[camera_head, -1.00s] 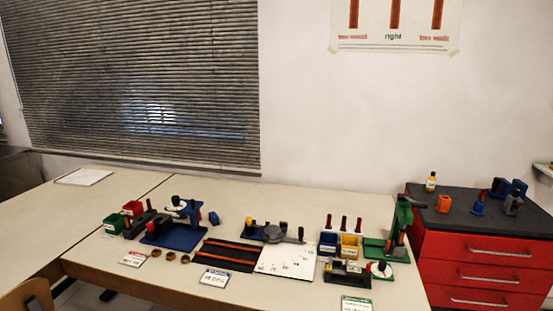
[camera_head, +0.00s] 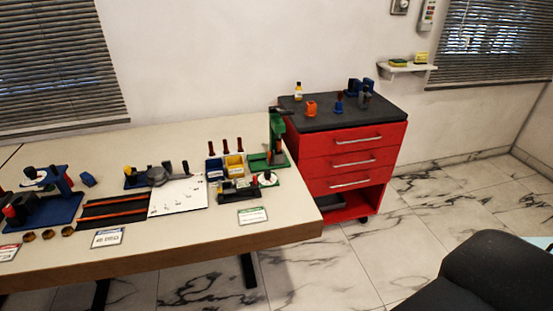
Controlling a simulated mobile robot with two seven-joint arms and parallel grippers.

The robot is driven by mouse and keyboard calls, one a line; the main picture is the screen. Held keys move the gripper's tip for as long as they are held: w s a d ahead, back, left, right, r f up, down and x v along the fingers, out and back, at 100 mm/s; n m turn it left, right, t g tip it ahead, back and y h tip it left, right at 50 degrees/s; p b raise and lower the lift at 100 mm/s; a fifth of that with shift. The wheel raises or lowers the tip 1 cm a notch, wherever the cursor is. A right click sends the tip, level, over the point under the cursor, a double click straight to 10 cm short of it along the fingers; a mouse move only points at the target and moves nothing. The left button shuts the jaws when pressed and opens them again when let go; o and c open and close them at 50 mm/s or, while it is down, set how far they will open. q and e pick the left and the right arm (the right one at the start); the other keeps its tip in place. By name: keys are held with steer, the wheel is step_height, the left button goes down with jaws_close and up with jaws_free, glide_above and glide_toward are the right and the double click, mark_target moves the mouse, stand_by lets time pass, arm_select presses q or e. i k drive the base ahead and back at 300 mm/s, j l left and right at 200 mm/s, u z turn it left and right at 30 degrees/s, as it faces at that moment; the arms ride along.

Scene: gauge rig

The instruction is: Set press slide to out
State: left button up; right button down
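A green press-like stand (camera_head: 275,140) with a tall upright stands at the right end of the table; I cannot make out its slide or how it is set. A blue rig (camera_head: 42,205) with a white round dial stands at the left end of the table, partly cut by the frame edge. A low dark fixture (camera_head: 238,193) with a red knob sits in front of the green stand. Neither of my grippers is in view.
The table (camera_head: 205,236) has a bare front edge. A red drawer cabinet (camera_head: 352,160) with small parts on its dark top stands to its right. Blue (camera_head: 214,170) and yellow (camera_head: 234,167) bins stand beside the green stand. Marble floor (camera_head: 440,200) is open at right. A dark rounded shape (camera_head: 480,275) fills the lower right corner.

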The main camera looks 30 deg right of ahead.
mark_target(278, 160)
steer(key=i+l, duration=0.2)
steer(key=l, duration=0.2)
steer(key=i+l, duration=0.2)
steer(key=l, duration=0.2)
steer(key=i+l, duration=0.2)
steer(key=l, duration=0.2)
steer(key=i+l, duration=0.2)
steer(key=l, duration=0.2)
steer(key=u, duration=0.05)
